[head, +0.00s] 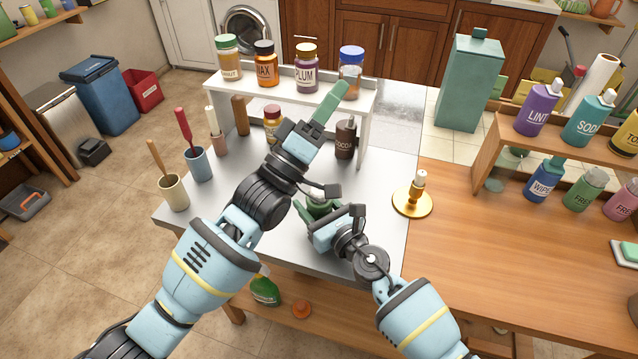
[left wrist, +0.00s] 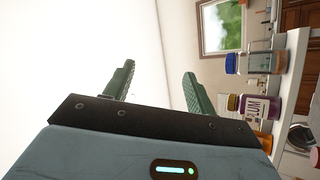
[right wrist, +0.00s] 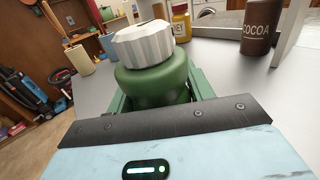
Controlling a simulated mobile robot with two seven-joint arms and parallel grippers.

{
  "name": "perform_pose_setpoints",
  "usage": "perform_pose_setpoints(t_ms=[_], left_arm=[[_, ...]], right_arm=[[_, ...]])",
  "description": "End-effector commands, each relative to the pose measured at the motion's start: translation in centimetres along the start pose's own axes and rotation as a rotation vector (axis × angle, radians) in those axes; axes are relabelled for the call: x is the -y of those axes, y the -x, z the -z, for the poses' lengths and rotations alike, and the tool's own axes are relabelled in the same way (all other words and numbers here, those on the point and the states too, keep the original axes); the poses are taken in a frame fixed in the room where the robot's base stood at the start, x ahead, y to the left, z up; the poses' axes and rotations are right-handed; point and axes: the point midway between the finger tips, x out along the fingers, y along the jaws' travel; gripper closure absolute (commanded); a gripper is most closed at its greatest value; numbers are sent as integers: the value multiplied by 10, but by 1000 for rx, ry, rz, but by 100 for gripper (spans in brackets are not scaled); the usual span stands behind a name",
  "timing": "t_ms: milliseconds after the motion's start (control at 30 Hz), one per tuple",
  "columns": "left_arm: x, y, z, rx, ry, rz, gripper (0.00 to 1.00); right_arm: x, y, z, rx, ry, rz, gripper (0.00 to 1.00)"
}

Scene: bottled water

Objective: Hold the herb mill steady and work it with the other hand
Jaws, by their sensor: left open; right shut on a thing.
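The herb mill shows in the right wrist view with a round green body (right wrist: 152,86) and a ribbed silver-white knob (right wrist: 143,44) on top. My right gripper (right wrist: 160,82) is shut around the green body, and the mill looks upright. In the head view the mill's green body (head: 319,208) is mostly hidden by my arms, above the grey worktop. My left gripper (head: 336,98) is open and empty, up and away from the mill, in front of the white shelf. In the left wrist view its two green fingers (left wrist: 157,82) stand apart with nothing between them.
The white shelf (head: 290,92) carries several jars. Cups with utensils line the worktop's left.

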Motion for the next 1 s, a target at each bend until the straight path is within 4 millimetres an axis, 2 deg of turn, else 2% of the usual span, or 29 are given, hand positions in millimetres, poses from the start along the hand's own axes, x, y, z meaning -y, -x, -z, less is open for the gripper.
perform_pose_setpoints(t_ms=[33, 200, 400, 500, 633, 733, 833, 933, 967, 1000], left_arm=[[-17, -13, -4, 15, -142, -76, 44], [-71, -39, -31, 43, -639, -366, 44], [-120, -44, -80, 39, -1186, -777, 44], [-132, -36, -108, 21, -1430, -1015, 44], [-133, -19, -140, -18, -1707, -1358, 44], [-121, -2, -158, -55, -1873, -1653, 44], [-100, 14, -166, -96, -1988, -1975, 44], [-71, 30, -163, -138, -2032, -2326, 44], [-62, 34, -159, 145, 1990, 2387, 44], [-49, 38, -153, 148, 1845, 2367, 44]], right_arm=[[0, 0, -1, 1, 0, 0, 68], [0, 0, -1, 1, 0, 0, 68], [0, 0, -1, 1, 0, 0, 68], [0, 0, -1, 1, 0, 0, 68], [0, 0, -1, 1, 0, 0, 68], [0, 0, -1, 1, 0, 0, 68], [0, 0, -1, 1, 0, 0, 68], [0, 0, -1, 1, 0, 0, 68], [0, 0, -1, 1, 0, 0, 68], [0, 0, -1, 1, 0, 0, 68]])
